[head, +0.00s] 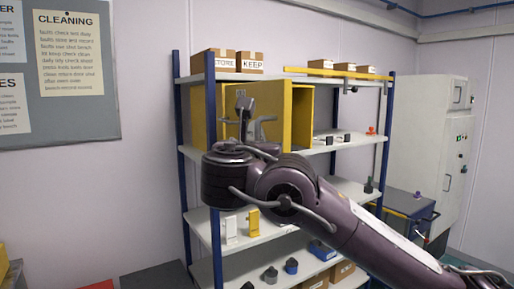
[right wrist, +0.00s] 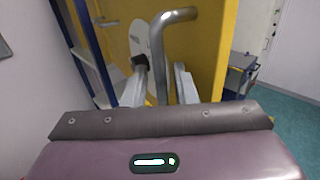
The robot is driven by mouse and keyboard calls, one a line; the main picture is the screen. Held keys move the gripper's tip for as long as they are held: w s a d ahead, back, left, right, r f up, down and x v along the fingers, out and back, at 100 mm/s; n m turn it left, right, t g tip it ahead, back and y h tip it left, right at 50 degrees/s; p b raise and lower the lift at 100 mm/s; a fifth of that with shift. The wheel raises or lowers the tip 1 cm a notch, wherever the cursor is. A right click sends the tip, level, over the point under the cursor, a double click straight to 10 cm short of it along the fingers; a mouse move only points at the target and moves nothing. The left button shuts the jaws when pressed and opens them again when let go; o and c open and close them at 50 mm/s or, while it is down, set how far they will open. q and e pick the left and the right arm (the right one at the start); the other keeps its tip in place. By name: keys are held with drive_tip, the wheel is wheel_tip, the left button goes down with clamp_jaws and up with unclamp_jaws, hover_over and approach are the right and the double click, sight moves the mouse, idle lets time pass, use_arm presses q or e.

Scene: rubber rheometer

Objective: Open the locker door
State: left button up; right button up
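The yellow locker (head: 302,108) stands on an upper shelf of the rack. Its yellow door (head: 278,98) appears to stand ajar, with a dark opening at its right in the head view. The door also fills the middle of the right wrist view (right wrist: 208,50). It carries a silver bent-bar handle (right wrist: 165,45). My right gripper (head: 247,118) is at the door; in the right wrist view its two fingers (right wrist: 163,88) are apart, one on each side of the handle bar, with gaps showing. Contact with the handle cannot be told. My left gripper is out of view.
The rack has blue posts (head: 178,95) and white shelves (head: 338,142). Boxes (head: 225,61) sit on its top shelf and small items (head: 270,274) lie lower down. A white cabinet (head: 425,130) and a blue cart (head: 410,203) stand at the right. My right arm crosses in front of the rack.

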drive_tip(key=b+v, duration=0.2)
drive_tip(key=v, duration=0.5)
drive_tip(key=shift+s+b, duration=0.2)
drive_tip(key=shift+b, duration=0.1)
drive_tip(key=shift+a, duration=0.1)
